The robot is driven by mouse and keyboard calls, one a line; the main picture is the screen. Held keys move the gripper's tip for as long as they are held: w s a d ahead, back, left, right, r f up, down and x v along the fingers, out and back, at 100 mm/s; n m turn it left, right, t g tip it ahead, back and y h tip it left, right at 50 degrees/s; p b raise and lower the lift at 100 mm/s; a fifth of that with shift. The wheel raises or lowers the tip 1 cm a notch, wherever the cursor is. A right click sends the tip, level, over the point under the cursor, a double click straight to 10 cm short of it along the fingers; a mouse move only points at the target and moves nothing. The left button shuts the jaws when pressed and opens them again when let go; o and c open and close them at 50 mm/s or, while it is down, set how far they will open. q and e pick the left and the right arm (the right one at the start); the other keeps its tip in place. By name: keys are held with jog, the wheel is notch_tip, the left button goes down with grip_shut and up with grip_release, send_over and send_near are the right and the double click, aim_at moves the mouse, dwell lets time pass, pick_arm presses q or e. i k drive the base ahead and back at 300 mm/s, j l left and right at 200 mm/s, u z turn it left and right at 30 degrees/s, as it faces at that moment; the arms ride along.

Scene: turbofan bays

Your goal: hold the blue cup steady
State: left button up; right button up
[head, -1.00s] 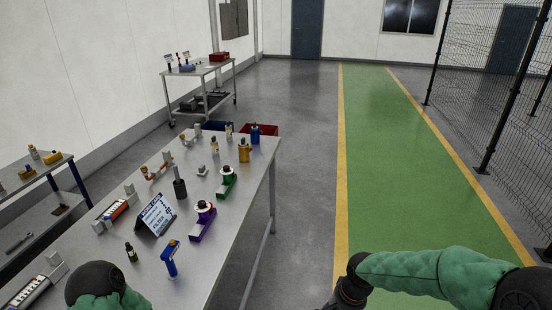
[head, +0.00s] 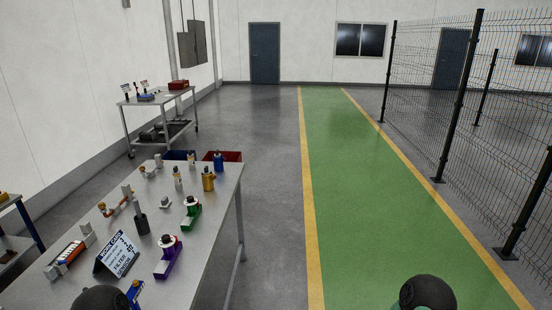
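No thing is plainly a blue cup. A small blue upright cylinder with a dark top (head: 218,161) stands at the far right corner of the worktable (head: 215,225); it is too small to tell whether it is the cup. A blue tool-like thing (head: 135,289) stands near the bottom edge, partly hidden by my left arm. Neither gripper shows; only dark rounded parts of my arms appear at the bottom edge.
The table holds a work card (head: 115,254), a purple fixture (head: 168,258), a green fixture (head: 191,213) and a yellow cylinder (head: 208,179). Red (head: 232,156) and blue bins sit beyond it. A green walkway (head: 375,200) lies clear beside a wire fence (head: 440,100).

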aim_at(218, 167)
jog(key=i+z, duration=0.4)
jog(key=i, duration=1.95)
jog(key=i+l, duration=0.1)
jog(key=i, duration=1.15)
jog(key=i+u, duration=0.1)
jog(key=i, duration=1.2)
jog(key=u, duration=0.45)
jog(key=i+l+u, duration=0.1)
jog(key=u, duration=0.85)
jog(key=i+l+u, duration=0.1)
jog(key=u, duration=0.4)
